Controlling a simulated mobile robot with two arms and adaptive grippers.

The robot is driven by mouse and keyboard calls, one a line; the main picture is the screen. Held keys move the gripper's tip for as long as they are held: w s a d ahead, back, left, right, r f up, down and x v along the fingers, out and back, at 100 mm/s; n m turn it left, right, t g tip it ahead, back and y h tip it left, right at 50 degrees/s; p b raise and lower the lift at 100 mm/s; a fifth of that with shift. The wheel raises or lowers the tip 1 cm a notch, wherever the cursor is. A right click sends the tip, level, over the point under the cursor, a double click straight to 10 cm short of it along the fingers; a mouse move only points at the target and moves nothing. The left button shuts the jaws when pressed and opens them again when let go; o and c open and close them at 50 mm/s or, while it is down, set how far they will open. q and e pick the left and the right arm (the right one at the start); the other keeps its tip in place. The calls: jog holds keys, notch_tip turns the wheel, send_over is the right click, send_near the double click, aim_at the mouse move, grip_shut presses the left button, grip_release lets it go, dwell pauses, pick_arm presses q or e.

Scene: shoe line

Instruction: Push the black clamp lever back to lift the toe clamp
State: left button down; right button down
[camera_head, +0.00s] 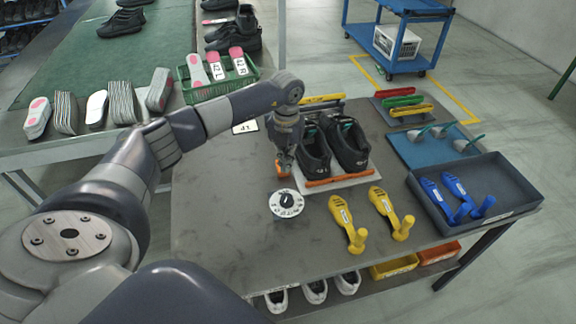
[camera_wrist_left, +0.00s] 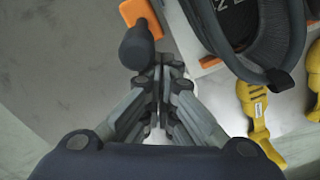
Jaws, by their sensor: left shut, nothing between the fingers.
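My left gripper (camera_head: 285,168) points down at the left side of the white shoe fixture (camera_head: 352,181), its fingers shut and empty. In the left wrist view my gripper (camera_wrist_left: 160,68) has its fingertips close beside the black clamp lever (camera_wrist_left: 137,46); I cannot tell whether they touch. An orange part (camera_wrist_left: 139,15) sits just beyond the lever. In the head view the lever is hidden by my gripper, and some orange (camera_head: 283,170) shows there. Two black shoes (camera_head: 349,143) stand in the fixture behind an orange bar (camera_head: 338,179). My right gripper is out of view.
A round black-and-white dial (camera_head: 287,203) lies in front of the fixture. Two yellow lasts (camera_head: 347,223) lie nearby, and a dark tray (camera_head: 473,179) holds blue ones. A green basket (camera_head: 215,89) of insoles stands at the back left. The table's left front is clear.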

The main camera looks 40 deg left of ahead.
pick_arm(q)
jog(key=shift+w+a+b, duration=1.1)
jog(key=shift+w+a, duration=0.2)
jog(key=shift+a, duration=0.15)
jog(key=shift+s+d+p, duration=0.5)
jog(key=shift+d+p, duration=0.1)
jog(key=shift+p, duration=0.1)
notch_tip(320, 180, up, 9)
jog(key=p, duration=0.6)
dwell(0.4)
